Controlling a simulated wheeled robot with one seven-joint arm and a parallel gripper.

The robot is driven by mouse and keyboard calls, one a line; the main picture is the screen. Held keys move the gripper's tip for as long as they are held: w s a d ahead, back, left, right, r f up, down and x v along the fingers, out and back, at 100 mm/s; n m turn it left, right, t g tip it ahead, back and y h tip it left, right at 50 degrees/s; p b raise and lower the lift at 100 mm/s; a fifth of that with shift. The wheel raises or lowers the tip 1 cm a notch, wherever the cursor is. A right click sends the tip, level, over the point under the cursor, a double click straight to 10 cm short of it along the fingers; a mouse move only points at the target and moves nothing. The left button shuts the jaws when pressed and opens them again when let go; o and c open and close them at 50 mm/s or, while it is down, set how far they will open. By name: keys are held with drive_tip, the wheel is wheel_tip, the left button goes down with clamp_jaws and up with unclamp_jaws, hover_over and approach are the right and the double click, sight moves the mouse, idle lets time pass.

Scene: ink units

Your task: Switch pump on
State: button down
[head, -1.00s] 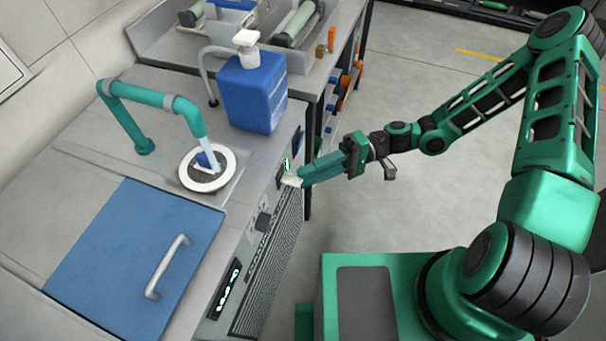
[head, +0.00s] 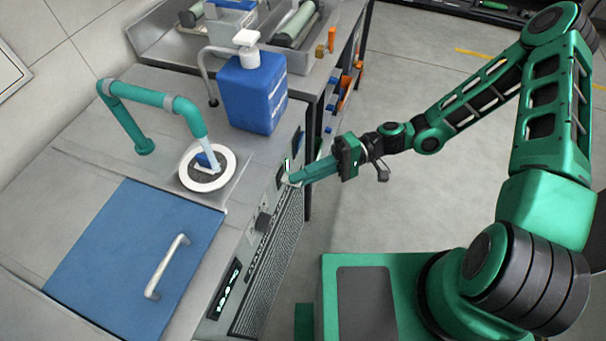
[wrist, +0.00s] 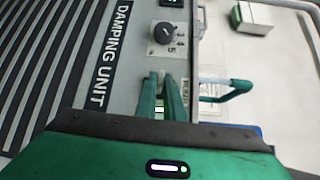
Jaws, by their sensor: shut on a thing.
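My gripper (head: 290,180) is at the front panel of the grey unit, with its green fingers pointing at the panel. In the wrist view the fingers (wrist: 162,82) are close together, their tips at the panel beside the "DAMPING UNIT" label. They are shut on a small pale part (head: 285,181), the likely pump switch, mostly hidden by the fingertips. Its position, on or off, cannot be told.
A black numbered knob (wrist: 165,32) is on the same panel, near the fingers. A blue bottle (head: 254,95) with a white pump top stands on the counter above. A teal faucet (head: 155,100) and a blue lid (head: 135,260) are left.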

drive_tip(key=shift+w+a+r+m+t+h, duration=0.1)
drive_tip(key=shift+r+m+t+h, duration=0.2)
drive_tip(key=shift+m+h, duration=0.35)
drive_tip(key=shift+a+r+m+t+h, duration=0.1)
drive_tip(key=shift+r+m+h, duration=0.3)
drive_tip(key=shift+m+h, duration=0.2)
drive_tip(key=c, duration=1.9)
unclamp_jaws()
drive_tip(key=shift+o, duration=0.2)
drive_tip(key=shift+w+d+r, duration=0.1)
drive_tip(key=v, duration=1)
drive_tip(key=shift+w+d, duration=0.2)
